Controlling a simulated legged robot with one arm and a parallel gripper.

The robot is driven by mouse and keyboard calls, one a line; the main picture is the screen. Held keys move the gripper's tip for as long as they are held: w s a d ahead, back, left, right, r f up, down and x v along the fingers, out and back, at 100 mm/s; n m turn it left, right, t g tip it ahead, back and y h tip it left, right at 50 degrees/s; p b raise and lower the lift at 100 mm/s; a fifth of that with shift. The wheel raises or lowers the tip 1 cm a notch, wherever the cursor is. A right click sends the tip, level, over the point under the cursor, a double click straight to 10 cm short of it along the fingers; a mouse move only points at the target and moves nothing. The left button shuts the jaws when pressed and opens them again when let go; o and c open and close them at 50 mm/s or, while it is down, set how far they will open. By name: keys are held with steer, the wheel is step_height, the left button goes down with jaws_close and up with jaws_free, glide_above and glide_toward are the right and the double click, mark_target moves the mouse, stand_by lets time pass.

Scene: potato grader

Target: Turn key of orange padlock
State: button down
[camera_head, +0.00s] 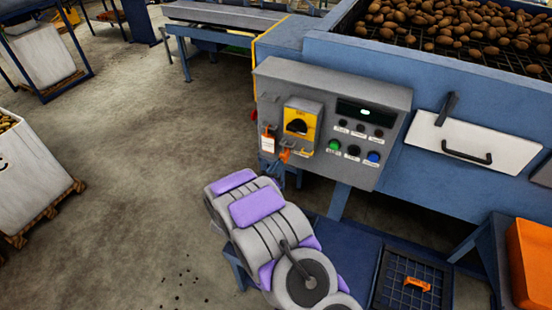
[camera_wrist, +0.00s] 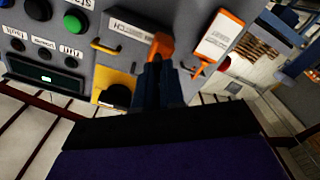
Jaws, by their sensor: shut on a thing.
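The orange padlock (camera_head: 285,155) is at the lower edge of the grey control box, below the yellow switch (camera_head: 302,119). In the wrist view the orange padlock (camera_wrist: 161,45) shows just past my fingertips. My gripper (camera_head: 276,171) comes up from below, and its dark fingers (camera_wrist: 153,70) are closed together at the padlock's near end. The key itself is hidden between the fingers, so its angle cannot be told.
The control box (camera_head: 388,97) has green, black and blue buttons right of the switch. An orange-edged white tag (camera_wrist: 215,36) hangs beside the padlock. A white panel with a black handle (camera_head: 470,140) is at the right. Open floor lies left.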

steer(key=n+p, duration=0.3)
steer(key=n, duration=0.2)
steer(key=n+p, duration=0.3)
steer(key=n, duration=0.3)
steer(key=shift+a+f, duration=0.15)
stand_by(0.3)
steer(key=c, duration=1.3)
jaws_free()
steer(key=shift+w, duration=0.1)
steer(key=shift+o, duration=0.4)
steer(key=b+v, duration=0.1)
steer(key=v, duration=1.6)
steer(key=shift+s, duration=0.2)
